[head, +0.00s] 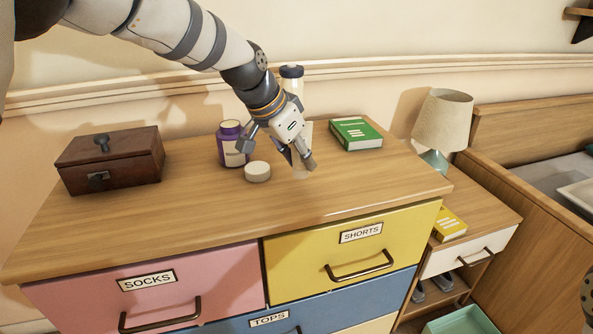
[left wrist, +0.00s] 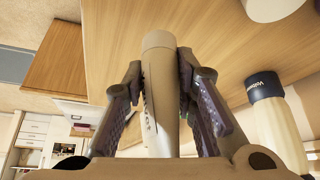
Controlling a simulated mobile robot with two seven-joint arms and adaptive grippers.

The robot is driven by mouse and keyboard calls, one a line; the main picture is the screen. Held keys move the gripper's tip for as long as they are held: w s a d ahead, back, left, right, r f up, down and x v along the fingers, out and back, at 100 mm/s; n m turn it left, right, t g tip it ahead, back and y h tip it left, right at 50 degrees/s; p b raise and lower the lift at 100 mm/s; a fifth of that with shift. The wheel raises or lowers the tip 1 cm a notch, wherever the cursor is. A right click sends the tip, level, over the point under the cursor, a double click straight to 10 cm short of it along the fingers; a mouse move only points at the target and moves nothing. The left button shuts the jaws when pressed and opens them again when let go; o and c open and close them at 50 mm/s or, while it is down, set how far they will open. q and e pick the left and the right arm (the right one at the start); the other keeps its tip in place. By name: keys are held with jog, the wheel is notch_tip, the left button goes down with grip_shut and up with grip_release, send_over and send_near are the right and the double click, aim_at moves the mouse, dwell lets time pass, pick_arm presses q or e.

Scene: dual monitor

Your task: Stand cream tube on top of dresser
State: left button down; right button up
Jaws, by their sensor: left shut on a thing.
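My left gripper (head: 285,152) is over the dresser top (head: 200,215), towards its back right. It is shut on the cream tube (left wrist: 160,95), a pale beige tube with a round cap, held between both fingers in the left wrist view. In the head view the fingers hide most of the tube, and it looks roughly upright. I cannot tell whether its lower end touches the wood.
A white bottle with a dark cap (head: 291,72) stands behind my gripper. A purple jar (head: 231,130) and a round white lid-like piece (head: 257,171) are to its left. A brown box (head: 112,160) and green book (head: 356,134) stand farther out. The dresser's front strip is clear.

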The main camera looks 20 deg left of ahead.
aim_at(298, 172)
pick_arm(q)
jog(key=shift+a+f, duration=0.2)
jog(key=shift+f, duration=0.8)
jog(key=shift+a+f, duration=0.2)
jog(key=shift+f, duration=0.75)
pick_arm(e)
jog(key=shift+s+f, duration=0.1)
pick_arm(q)
jog(key=shift+f, duration=0.15)
jog(key=c, duration=1.3)
grip_release()
jog(key=p+v, duration=0.1)
jog(key=v, duration=1.1)
jog(key=shift+p, duration=0.4)
pick_arm(e)
jog(key=shift+w+r+t, duration=0.5)
jog(key=shift+w+r, duration=0.65)
jog(key=shift+w, duration=0.05)
